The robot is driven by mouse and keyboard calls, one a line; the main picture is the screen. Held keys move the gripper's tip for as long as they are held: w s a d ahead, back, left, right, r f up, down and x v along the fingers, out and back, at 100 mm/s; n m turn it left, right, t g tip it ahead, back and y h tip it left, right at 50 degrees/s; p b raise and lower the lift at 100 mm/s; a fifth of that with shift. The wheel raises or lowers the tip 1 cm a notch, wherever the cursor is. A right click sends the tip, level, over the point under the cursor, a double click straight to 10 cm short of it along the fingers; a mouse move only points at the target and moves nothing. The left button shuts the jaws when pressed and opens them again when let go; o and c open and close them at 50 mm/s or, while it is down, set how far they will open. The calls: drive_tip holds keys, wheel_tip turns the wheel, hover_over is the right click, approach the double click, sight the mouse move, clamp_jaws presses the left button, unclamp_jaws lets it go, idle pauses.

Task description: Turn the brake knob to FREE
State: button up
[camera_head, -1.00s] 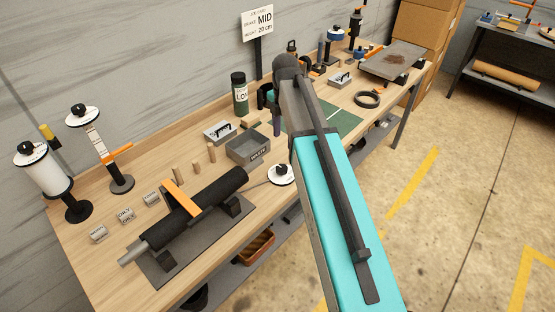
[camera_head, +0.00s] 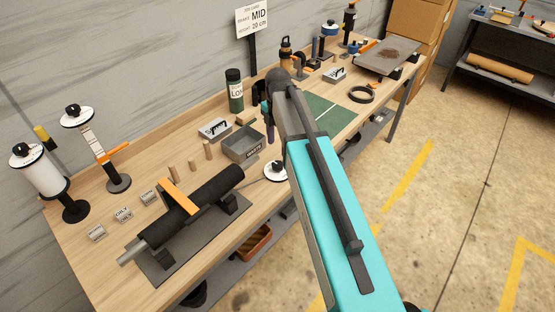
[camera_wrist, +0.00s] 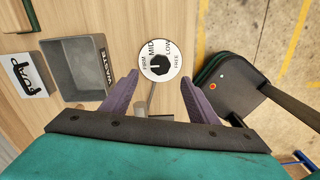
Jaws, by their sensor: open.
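The brake knob (camera_wrist: 160,63) is black and round, on a white dial (camera_wrist: 147,73) lettered FIRM, MID, LOW and FREE. FREE is on the dial's right side in the wrist view. A small white mark shows on the knob, but I cannot tell exactly which word it points at. My gripper (camera_wrist: 159,76) is open and empty, with one purple finger on each side of the dial. In the head view the dial (camera_head: 274,172) is at the bench's front edge. My gripper (camera_head: 268,124) is behind it there, partly hidden by my arm.
A grey tray (camera_wrist: 77,68) stands left of the dial in the wrist view. A rod (camera_wrist: 151,97) runs below the dial. A dark green-edged object (camera_wrist: 228,82) is close on the right. A roller (camera_head: 195,207) on a dark base lies at the bench's front left.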

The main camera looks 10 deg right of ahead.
sight(278, 164)
drive_tip(key=shift+f+p, duration=1.25)
drive_tip(key=shift+f, duration=3.25)
drive_tip(key=c, duration=1)
